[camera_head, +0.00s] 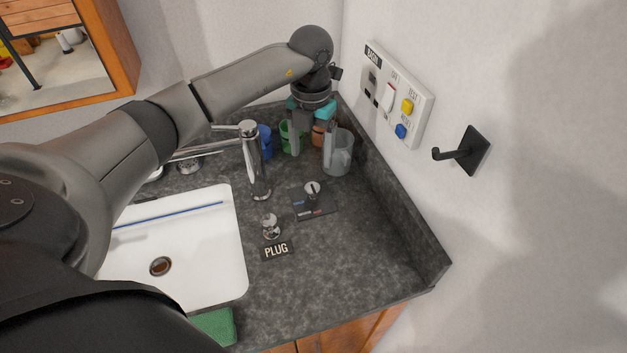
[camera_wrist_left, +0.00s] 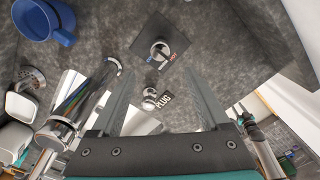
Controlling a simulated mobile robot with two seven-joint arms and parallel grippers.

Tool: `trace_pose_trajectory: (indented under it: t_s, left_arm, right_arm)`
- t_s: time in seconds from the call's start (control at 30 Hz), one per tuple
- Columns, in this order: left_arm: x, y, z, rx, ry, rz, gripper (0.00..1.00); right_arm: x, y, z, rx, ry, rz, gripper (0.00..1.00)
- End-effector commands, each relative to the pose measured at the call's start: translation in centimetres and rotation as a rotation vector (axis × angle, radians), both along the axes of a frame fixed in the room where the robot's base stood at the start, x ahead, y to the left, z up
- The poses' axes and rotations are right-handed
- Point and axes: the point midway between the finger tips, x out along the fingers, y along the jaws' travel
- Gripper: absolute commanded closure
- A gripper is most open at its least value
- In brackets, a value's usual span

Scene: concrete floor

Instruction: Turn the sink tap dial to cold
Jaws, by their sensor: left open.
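The tap dial (camera_head: 312,188) is a small metal knob on a dark plate with blue and red marks (camera_head: 315,206), on the grey countertop right of the tap. The dial also shows in the left wrist view (camera_wrist_left: 160,50), ahead of the fingers and between their lines. My left gripper (camera_head: 313,150) is open and empty, above the counter behind the dial and apart from it. Its two fingers (camera_wrist_left: 155,100) show in the wrist view. The chrome tap (camera_head: 255,165) stands left of the dial. My right gripper is not in view.
A metal plug knob (camera_head: 270,225) with a PLUG label (camera_head: 277,250) is in front of the dial. Blue, green, orange and clear mugs (camera_head: 338,152) stand by the gripper. The white sink (camera_head: 190,250) is left. A switch panel (camera_head: 397,98) and black hook (camera_head: 465,152) are on the right wall.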

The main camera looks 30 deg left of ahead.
Motion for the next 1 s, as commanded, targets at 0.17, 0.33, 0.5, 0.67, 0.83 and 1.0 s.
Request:
trace_pose_trajectory:
  t_s: [0.17,0.33,0.5,0.67,0.83,1.0]
  left_arm:
    - [-0.1,-0.1,-4.2,-0.001,0.005,0.0,0.21]
    - [-0.1,-0.1,-7.6,-0.002,0.004,0.0,0.21]
    - [0.0,-0.1,-9.8,-0.002,0.002,0.0,0.21]
    - [0.0,-0.1,-10.7,-0.001,0.0,-0.002,0.21]
    - [0.0,-0.1,-10.9,-0.001,-0.001,-0.002,0.21]
    - [0.0,-0.1,-10.9,-0.001,0.0,-0.002,0.28]
  right_arm:
    - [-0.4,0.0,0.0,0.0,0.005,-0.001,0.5]
    - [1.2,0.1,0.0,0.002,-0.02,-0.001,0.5]
    - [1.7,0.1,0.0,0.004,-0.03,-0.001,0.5]
    - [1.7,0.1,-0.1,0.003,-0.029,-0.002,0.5]
    - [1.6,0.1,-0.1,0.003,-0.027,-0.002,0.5]
    - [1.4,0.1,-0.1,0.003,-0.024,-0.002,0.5]
